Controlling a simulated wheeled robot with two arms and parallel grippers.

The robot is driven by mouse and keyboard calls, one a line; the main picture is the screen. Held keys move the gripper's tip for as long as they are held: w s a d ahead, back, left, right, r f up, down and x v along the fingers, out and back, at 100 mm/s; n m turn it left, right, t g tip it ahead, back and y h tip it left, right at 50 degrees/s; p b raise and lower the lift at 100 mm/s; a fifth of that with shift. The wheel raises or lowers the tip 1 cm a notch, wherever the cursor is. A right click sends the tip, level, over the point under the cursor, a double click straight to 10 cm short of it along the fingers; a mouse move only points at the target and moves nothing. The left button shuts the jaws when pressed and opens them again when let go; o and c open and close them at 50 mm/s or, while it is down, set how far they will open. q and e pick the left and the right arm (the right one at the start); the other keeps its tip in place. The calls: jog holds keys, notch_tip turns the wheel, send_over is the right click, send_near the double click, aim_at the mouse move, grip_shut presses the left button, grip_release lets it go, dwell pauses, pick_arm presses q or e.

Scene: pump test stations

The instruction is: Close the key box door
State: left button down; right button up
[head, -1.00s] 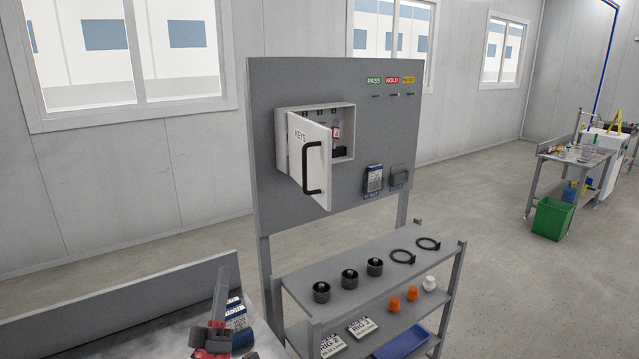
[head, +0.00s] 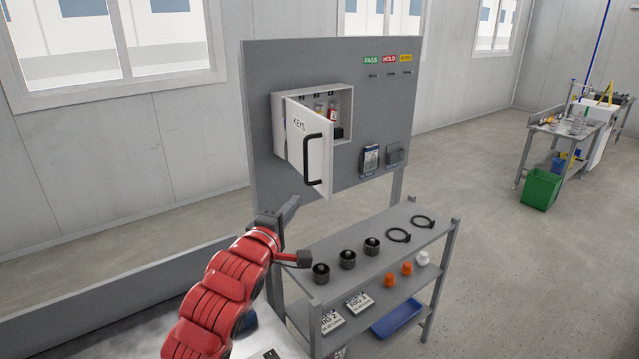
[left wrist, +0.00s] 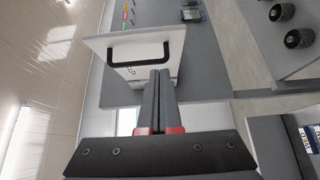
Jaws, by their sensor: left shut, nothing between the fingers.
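The white key box (head: 343,112) is fixed to the grey panel. Its door (head: 297,140), marked KEYS and with a black handle (head: 307,160), stands open, swung out toward me; a red-tagged key shows inside. My left gripper (head: 291,208) is below and a little left of the door, apart from it. In the left wrist view its shut, empty fingers (left wrist: 158,80) point toward the door (left wrist: 160,50) and handle (left wrist: 140,52), overlapping the door's lower edge in the picture. My right gripper is not in view.
Two dark holders (head: 370,160) hang right of the box.

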aim_at(325, 180)
pick_arm(q)
jog(key=p+x, duration=0.1)
jog(key=x, duration=0.1)
jog(key=d+p+x, duration=0.1)
jog(key=p+x, duration=0.1)
jog(key=x, duration=0.1)
jog(key=p+x, duration=0.1)
jog(key=x, duration=0.2)
jog(key=shift+s+d+r, duration=0.1)
jog(key=shift+d, duration=0.3)
jog(key=shift+d+p, duration=0.5)
jog(key=shift+w, duration=0.25)
